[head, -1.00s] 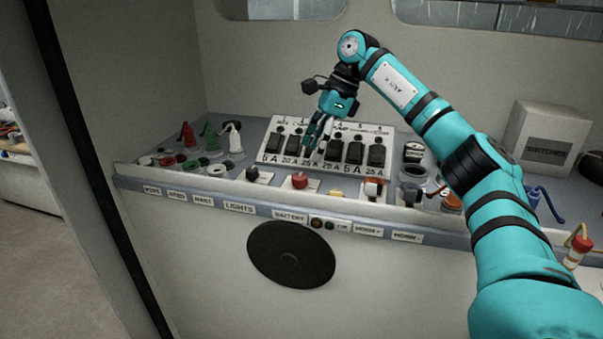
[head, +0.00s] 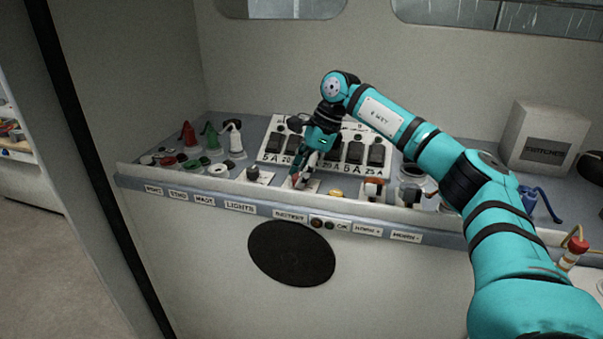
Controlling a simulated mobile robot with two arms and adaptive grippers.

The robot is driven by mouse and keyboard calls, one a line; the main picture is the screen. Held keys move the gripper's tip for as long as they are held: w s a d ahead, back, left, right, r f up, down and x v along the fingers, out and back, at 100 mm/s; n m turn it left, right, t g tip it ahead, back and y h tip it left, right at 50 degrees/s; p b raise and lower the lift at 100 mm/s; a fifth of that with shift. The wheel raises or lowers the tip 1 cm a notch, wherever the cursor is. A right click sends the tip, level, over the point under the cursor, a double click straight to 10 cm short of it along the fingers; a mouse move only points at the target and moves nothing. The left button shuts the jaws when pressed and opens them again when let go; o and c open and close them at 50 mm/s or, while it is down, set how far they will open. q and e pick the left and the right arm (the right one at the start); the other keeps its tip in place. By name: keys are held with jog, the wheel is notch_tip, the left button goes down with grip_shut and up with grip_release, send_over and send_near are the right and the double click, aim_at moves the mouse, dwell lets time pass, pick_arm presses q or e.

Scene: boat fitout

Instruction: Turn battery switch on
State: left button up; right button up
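The battery switch is a red knob (head: 293,182) on a pale plate, on the console shelf behind the label reading BATTERY (head: 290,216). My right gripper (head: 300,178) points down at the knob, its fingers over and in front of it, so only a little red shows. I cannot tell whether the fingers touch or grip it, nor how far apart they are. The knob's angle is hidden. My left gripper is not in the head view.
A breaker panel (head: 272,147) with several black switches stands just behind the knob, partly covered by my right arm. A black knob (head: 253,173) is to the left and a yellow button (head: 336,193) to the right. A white SWITCHES box (head: 548,138) stands at the right.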

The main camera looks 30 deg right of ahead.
jog(key=c, duration=0.6)
jog(key=shift+m, duration=0.3)
jog(key=m+t, duration=0.1)
jog(key=m, duration=0.1)
jog(key=shift+m+h+b, duration=0.3)
jog(key=shift+m+b, duration=0.1)
jog(key=m, duration=0.1)
jog(key=m+t+h, duration=0.1)
jog(key=m, duration=0.1)
jog(key=shift+s+a+m+b, duration=0.1)
jog(key=shift+a+m+b, duration=0.05)
jog(key=shift+m+b, duration=0.2)
jog(key=m+h, duration=0.1)
jog(key=m, duration=0.1)
jog(key=m+h+b, duration=0.1)
jog(key=m, duration=0.2)
jog(key=shift+a+m+t, duration=0.1)
jog(key=shift+m+t, duration=0.15)
jog(key=shift+t, duration=0.05)
jog(key=m+h+b, duration=0.1)
jog(key=m+h, duration=0.1)
jog(key=m, duration=0.3)
jog(key=shift+r, duration=0.1)
jog(key=shift+m+h, duration=0.3)
